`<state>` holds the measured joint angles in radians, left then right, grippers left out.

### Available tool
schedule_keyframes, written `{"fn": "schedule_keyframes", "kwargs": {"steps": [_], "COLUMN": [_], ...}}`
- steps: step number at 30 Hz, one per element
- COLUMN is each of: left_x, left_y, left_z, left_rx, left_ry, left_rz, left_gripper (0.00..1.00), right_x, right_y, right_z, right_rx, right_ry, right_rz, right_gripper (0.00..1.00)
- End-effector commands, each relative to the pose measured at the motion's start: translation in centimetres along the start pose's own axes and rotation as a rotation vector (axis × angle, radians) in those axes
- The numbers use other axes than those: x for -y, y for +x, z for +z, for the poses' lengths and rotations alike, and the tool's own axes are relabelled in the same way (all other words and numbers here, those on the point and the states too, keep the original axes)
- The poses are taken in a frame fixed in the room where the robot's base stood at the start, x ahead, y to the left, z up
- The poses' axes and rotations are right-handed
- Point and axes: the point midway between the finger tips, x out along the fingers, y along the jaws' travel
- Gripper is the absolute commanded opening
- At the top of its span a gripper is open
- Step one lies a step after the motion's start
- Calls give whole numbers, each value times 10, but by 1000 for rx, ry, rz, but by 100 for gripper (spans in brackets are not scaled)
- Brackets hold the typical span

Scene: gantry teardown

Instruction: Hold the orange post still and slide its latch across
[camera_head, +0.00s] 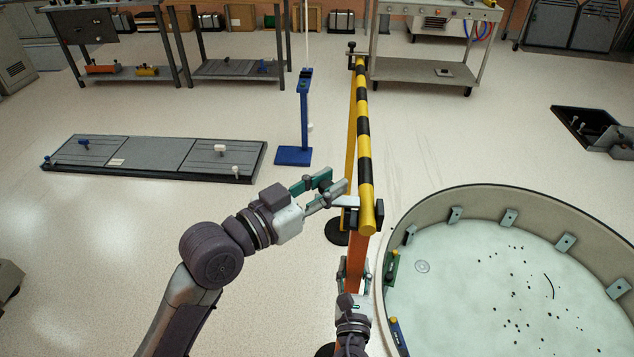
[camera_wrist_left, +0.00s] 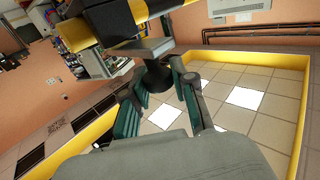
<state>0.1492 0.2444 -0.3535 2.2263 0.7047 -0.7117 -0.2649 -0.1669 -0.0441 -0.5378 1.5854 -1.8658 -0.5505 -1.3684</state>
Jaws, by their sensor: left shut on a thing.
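The orange post (camera_head: 357,257) stands upright near the middle of the head view, beneath the near end of a yellow-and-black striped bar (camera_head: 364,130). My left gripper (camera_head: 338,193) is at the post's top, on its left side. In the left wrist view its fingers (camera_wrist_left: 160,84) are shut on the dark round latch knob (camera_wrist_left: 157,74), just below the striped bar (camera_wrist_left: 135,18). My right gripper (camera_head: 353,274) is lower down, with a finger on each side of the post. Whether it touches the post cannot be told.
A large round tank (camera_head: 397,247) stands close on the right. A blue stand (camera_head: 304,120) and a low grey platform (camera_head: 140,157) are to the left. The striped bar runs back to a far support (camera_head: 353,53). Floor is clear at front left.

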Motion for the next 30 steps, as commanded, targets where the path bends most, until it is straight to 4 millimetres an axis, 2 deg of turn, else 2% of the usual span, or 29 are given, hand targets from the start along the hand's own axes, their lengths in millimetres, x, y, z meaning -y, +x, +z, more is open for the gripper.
{"fn": "schedule_keyframes", "kwargs": {"steps": [1,6,16,17,21,30], "left_x": [-10,-29,-32,-33,-32,-31], "left_y": [9,27,30,30,30,29], "left_z": [-1,-1,0,0,0,0], "left_rx": [-4,-3,-2,-2,-2,-1], "left_ry": [-4,-4,-4,-4,-4,-2], "left_rz": [7,6,6,6,6,3], "left_gripper": [0,0,0,29,53,53], "right_x": [-2,-3,-4,-4,-4,-3], "right_y": [-1,-1,-1,-1,-1,-1], "right_z": [0,0,0,0,0,0], "right_rx": [-1,-1,-1,-1,-1,-2], "right_ry": [-1,-1,-1,-1,0,1], "right_rz": [5,7,11,11,10,6], "right_gripper": [0,0,0,0,0,0]}}
